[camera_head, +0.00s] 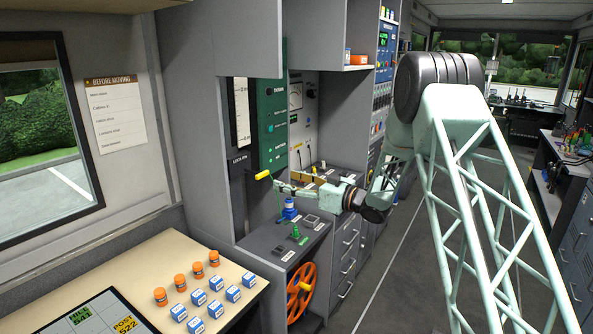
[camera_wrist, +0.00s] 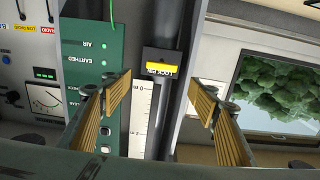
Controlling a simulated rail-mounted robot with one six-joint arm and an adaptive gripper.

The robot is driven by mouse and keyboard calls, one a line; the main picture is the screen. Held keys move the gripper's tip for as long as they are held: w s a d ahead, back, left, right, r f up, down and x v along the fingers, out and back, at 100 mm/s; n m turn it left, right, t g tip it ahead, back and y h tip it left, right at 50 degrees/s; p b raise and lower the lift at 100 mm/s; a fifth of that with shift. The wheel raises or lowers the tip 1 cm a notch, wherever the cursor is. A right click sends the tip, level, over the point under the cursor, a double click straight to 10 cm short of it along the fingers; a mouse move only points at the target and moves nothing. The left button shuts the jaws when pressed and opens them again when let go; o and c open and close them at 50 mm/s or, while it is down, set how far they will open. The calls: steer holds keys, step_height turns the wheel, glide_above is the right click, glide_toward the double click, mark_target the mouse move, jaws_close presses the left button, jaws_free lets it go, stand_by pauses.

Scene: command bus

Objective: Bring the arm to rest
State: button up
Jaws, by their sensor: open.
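My arm reaches from the right of the head view towards the panels at the centre. My gripper (camera_head: 279,187) is close to the yellow handle (camera_head: 263,174) by the LOCK PIN label. In the wrist view my gripper (camera_wrist: 162,82) is open, with its two ribbed fingers wide apart and nothing between them. The yellow handle (camera_wrist: 167,67) shows beyond the fingertips, on a dark block with upside-down lettering. It looks apart from both fingers.
A green panel (camera_head: 271,115) and grey cabinet walls stand close around my gripper. Below are a blue-topped item (camera_head: 289,210) on the counter and an orange wheel (camera_head: 301,292). A table (camera_head: 168,246) at lower left holds orange jars and blue-white boxes. The aisle floor (camera_head: 385,290) is clear.

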steer(key=s+d+r+m+t+h, duration=0.3)
steer(key=d+r+h, duration=0.5)
steer(key=d+r, duration=0.6)
steer(key=s+d+r+m+h, duration=0.25)
steer(key=s+d+r, duration=0.2)
steer(key=s, duration=0.35)
steer(key=s+d+r+m+h, duration=0.2)
steer(key=s+d+r+h, duration=0.15)
steer(key=s+d, duration=0.35)
steer(key=s+d+f+m+g+h, duration=0.1)
steer(key=s+d+g, duration=0.1)
steer(key=s, duration=1)
steer(key=s+d+m+g+h, duration=0.1)
steer(key=s+d+m+g, duration=0.15)
steer(key=s, duration=1.05)
steer(key=s+a+f+g, duration=0.1)
steer(key=s+f, duration=0.1)
steer(key=s, duration=0.8)
steer(key=s+a+f+g, duration=0.1)
steer(key=s+f+g, duration=0.1)
steer(key=s, duration=0.8)
steer(key=s+a+f+g+y, duration=0.1)
steer(key=s+f, duration=0.2)
steer(key=s, duration=0.8)
steer(key=shift+m, duration=0.3)
steer(key=shift+w, duration=0.1)
